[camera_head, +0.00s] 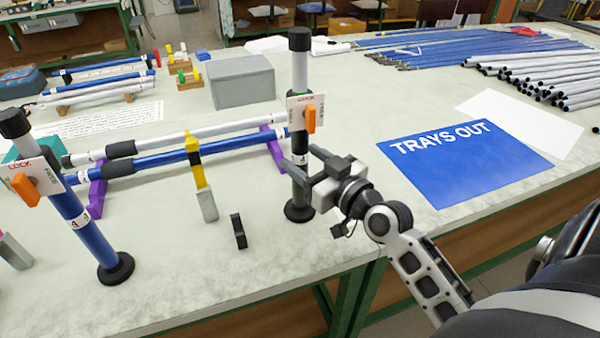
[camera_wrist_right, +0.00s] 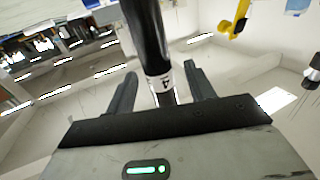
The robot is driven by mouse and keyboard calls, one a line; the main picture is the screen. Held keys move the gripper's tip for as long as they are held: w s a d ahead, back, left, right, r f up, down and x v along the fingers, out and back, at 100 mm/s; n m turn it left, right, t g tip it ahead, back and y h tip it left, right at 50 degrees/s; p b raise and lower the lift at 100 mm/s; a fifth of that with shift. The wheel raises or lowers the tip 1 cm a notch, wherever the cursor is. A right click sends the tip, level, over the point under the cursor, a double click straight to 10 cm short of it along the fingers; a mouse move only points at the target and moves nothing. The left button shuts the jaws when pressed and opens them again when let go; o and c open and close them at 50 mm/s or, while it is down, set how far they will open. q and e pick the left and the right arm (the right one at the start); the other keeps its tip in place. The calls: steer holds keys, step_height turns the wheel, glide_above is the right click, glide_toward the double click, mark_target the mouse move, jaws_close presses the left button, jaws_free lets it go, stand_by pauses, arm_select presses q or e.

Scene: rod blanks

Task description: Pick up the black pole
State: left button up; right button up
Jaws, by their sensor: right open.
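The black pole (camera_head: 302,200) stands upright on a round black base near the table's front edge. Its upper part is silver with a black cap, and a white LOCK plate with an orange lever (camera_head: 310,119) is fixed to it. My right gripper (camera_head: 302,161) is at the pole's black lower section, below the plate, with its jaws open. In the right wrist view the pole (camera_wrist_right: 148,40) passes between the two spread fingers (camera_wrist_right: 158,80), with a gap visible on each side. My left gripper is not in view.
A second, blue upright pole (camera_head: 82,225) with a LOCK plate stands at the left. Horizontal rods (camera_head: 215,141) rest on purple supports behind. A small black block (camera_head: 239,231) and a yellow-grey tool (camera_head: 201,180) are nearby. A blue TRAYS OUT sheet (camera_head: 465,170) lies to the right.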

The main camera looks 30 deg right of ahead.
steer(key=shift+w, duration=1)
steer(key=shift+a, duration=0.1)
steer(key=shift+c, duration=0.3)
jaws_close()
